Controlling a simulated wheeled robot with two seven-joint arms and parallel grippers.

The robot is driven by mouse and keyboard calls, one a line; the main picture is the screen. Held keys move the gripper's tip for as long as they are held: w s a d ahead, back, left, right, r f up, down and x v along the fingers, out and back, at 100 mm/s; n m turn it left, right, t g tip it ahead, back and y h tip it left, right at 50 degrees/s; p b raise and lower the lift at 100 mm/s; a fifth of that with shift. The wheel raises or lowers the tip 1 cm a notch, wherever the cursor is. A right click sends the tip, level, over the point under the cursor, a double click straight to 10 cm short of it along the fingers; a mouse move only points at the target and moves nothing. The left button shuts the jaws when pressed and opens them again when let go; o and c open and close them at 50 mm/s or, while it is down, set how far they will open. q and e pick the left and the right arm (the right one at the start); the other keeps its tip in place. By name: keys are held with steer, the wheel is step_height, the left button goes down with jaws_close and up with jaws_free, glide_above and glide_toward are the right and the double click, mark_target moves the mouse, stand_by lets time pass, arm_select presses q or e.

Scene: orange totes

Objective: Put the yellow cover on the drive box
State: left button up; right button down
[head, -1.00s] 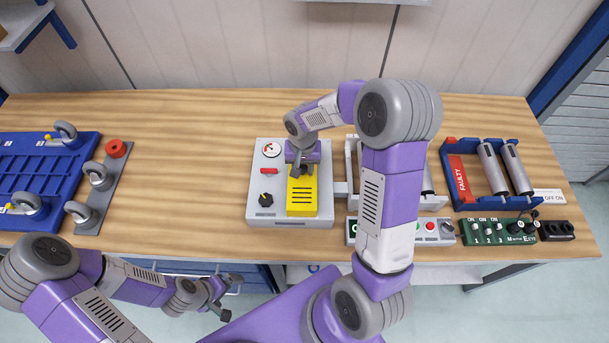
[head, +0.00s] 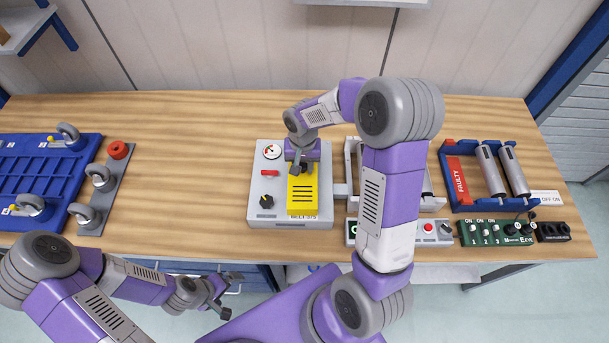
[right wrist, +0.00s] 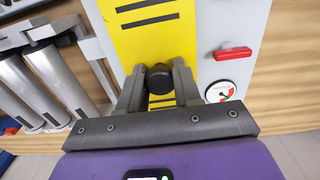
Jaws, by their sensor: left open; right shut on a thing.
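The yellow cover (head: 302,198) with black stripes lies over the right part of the grey drive box (head: 262,212) in the head view. I cannot tell whether it is fully seated. My right gripper (head: 301,169) is above the cover's far end. In the right wrist view my right gripper (right wrist: 159,88) is shut on the black knob (right wrist: 159,77) of the yellow cover (right wrist: 150,40). The grey drive box (right wrist: 215,25) shows beside it with a red handle and a gauge. My left gripper (head: 222,302) is open and empty, in front of the table's edge.
A roller frame (head: 430,165) stands right of the drive box, with a grey button panel (head: 432,230) in front. A blue tray marked FAULTY (head: 470,203) holds rollers at the right. A blue caster rack (head: 40,170) is at the left.

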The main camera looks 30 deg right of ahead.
steer(key=shift+r+p, duration=0.95)
steer(key=shift+r, duration=0.7)
steer(key=shift+w+d, duration=0.15)
steer(key=shift+w+d+f, duration=0.25)
steer(key=shift+w+d, duration=0.25)
steer(key=shift+d, duration=0.05)
steer(key=shift+f, duration=0.15)
steer(key=shift+f+b, duration=1.95)
steer(key=shift+f, duration=0.15)
steer(key=shift+f, duration=0.2)
steer(key=c, duration=0.7)
jaws_free()
